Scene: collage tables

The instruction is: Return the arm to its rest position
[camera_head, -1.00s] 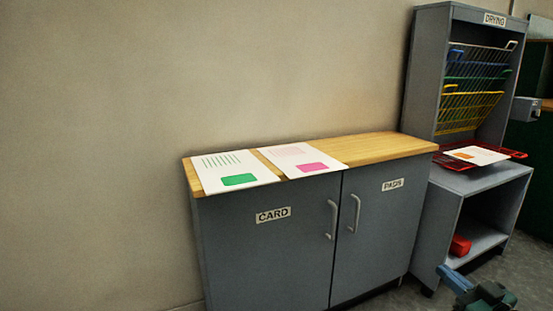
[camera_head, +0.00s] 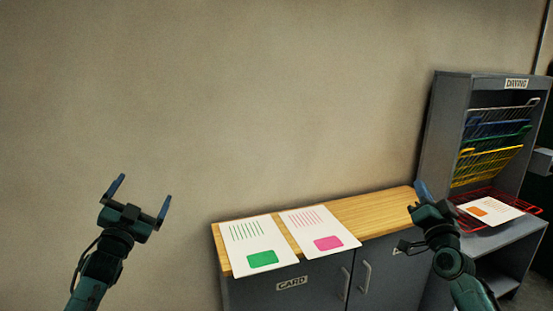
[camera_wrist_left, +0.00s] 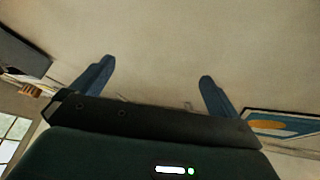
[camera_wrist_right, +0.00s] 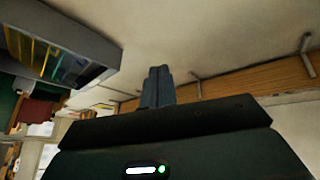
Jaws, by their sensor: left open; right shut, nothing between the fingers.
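My left gripper (camera_head: 143,203) is raised in front of the bare wall at the left of the head view. Its two blue fingers are spread with nothing between them, as the left wrist view (camera_wrist_left: 155,88) also shows. My right gripper (camera_head: 421,192) is raised at the right, in front of the cabinet's right end and beside the drying rack in the picture. In the right wrist view (camera_wrist_right: 157,85) its fingers are together and hold nothing.
A grey cabinet (camera_head: 318,287) with a wooden top (camera_head: 376,211) carries a green-marked sheet (camera_head: 258,240) and a pink-marked sheet (camera_head: 318,227). At right, a drying rack (camera_head: 450,110) has coloured wire trays; a sheet with an orange patch (camera_head: 493,209) lies on the red tray (camera_head: 470,197).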

